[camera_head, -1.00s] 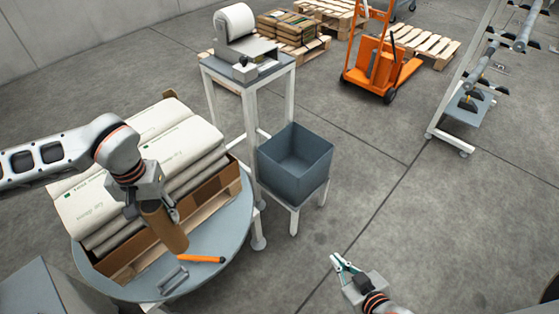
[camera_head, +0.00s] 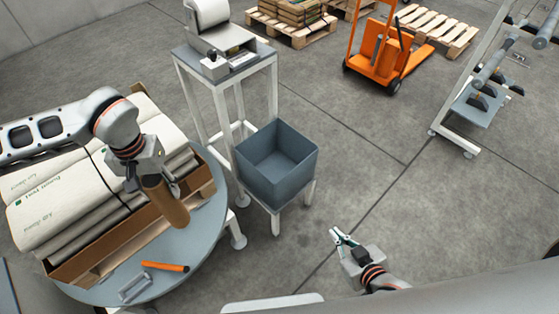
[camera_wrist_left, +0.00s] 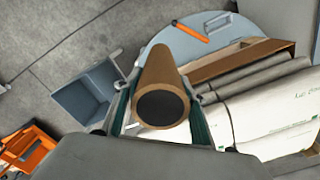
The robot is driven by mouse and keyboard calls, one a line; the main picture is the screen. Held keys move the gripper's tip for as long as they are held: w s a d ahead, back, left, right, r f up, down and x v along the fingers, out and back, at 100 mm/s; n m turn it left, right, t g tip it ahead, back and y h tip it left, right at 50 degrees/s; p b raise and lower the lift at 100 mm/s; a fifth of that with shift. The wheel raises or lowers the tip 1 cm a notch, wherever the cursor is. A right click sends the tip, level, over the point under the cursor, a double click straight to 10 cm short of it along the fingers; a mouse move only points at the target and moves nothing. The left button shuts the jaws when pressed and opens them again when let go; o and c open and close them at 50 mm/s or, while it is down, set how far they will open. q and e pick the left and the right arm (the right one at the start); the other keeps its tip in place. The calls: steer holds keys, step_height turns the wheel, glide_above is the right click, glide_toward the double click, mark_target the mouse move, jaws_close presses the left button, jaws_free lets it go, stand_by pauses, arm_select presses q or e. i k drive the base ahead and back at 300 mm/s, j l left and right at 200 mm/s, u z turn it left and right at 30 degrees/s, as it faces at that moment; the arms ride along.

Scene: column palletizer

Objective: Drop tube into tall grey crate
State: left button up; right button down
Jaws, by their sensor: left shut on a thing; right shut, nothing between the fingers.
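A brown cardboard tube (camera_head: 167,205) is held in my left gripper (camera_head: 158,184), above the edge of the round grey table. In the left wrist view the tube (camera_wrist_left: 162,75) sits between both fingers of the left gripper (camera_wrist_left: 160,112), its dark open end towards the camera. The tall grey crate (camera_head: 283,181) stands on a white-legged stand, to the right of the left gripper and apart from it. It looks empty; it also shows in the left wrist view (camera_wrist_left: 84,102). My right gripper (camera_head: 341,238) is shut and empty, over the floor to the right of the crate.
The round table (camera_head: 205,234) carries stacked white sacks (camera_head: 70,200) in a cardboard tray, an orange-handled tool (camera_head: 165,267) and a grey metal piece (camera_head: 135,287). A label printer stand (camera_head: 222,62) rises behind the crate. An orange pallet truck (camera_head: 378,62) stands further back.

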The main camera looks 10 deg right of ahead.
mark_target(274, 177)
steer(key=i+l, duration=0.2)
steer(key=l, duration=0.15)
steer(key=i+l, duration=0.25)
steer(key=i+l+u, duration=0.1)
steer(key=l, duration=0.3)
steer(key=i+l, duration=0.3)
